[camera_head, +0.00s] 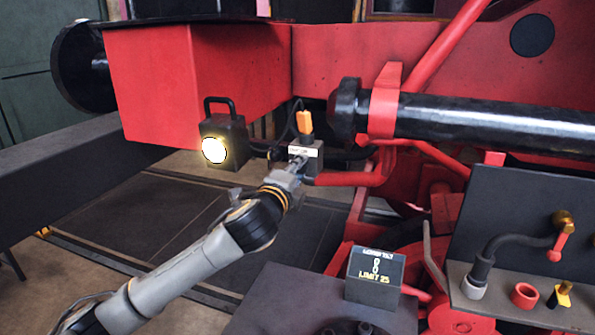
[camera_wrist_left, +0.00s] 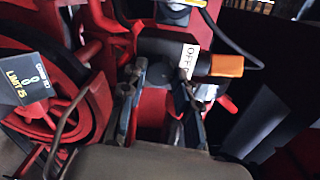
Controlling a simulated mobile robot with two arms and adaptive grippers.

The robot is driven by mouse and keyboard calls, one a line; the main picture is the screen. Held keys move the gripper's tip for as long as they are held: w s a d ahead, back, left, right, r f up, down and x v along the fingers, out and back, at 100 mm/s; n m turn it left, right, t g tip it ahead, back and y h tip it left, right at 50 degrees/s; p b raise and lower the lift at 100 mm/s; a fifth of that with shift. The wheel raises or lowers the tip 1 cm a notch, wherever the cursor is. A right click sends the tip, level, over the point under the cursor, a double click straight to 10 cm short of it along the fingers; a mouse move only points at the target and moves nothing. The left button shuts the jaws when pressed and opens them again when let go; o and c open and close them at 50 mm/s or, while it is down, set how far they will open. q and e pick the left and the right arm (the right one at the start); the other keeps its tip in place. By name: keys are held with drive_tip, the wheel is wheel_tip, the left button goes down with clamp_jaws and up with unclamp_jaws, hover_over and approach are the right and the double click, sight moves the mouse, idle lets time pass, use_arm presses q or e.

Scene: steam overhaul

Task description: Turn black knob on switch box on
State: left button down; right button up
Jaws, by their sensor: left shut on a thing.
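The switch box (camera_head: 307,152) is a small dark box with a white label on its front, below the red beam in the head view. An orange part (camera_head: 305,122) stands up from its top. In the left wrist view the box (camera_wrist_left: 165,45) lies turned, with its label (camera_wrist_left: 187,60) reading something like "OFF" and the orange part (camera_wrist_left: 227,66) to the right. My left gripper (camera_head: 296,168) is at the front of the box, shut on the black knob. Its two fingers (camera_wrist_left: 158,78) stand on either side of the knob, which is mostly hidden or dark. My right gripper is not in view.
A dark lamp (camera_head: 228,133) with a lit yellow face hangs left of the switch box. A thick black cylinder (camera_head: 450,118) runs to the right. A sign block (camera_head: 376,276) reading "LIMIT 25" stands on a dark surface in front. A panel with fittings (camera_head: 535,215) is at right.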

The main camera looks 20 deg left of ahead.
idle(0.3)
use_arm(q)
drive_tip(key=c, duration=1)
unclamp_jaws()
drive_tip(key=s, duration=1.2)
drive_tip(key=shift+a+r, duration=0.1)
drive_tip(key=shift+a, duration=0.1)
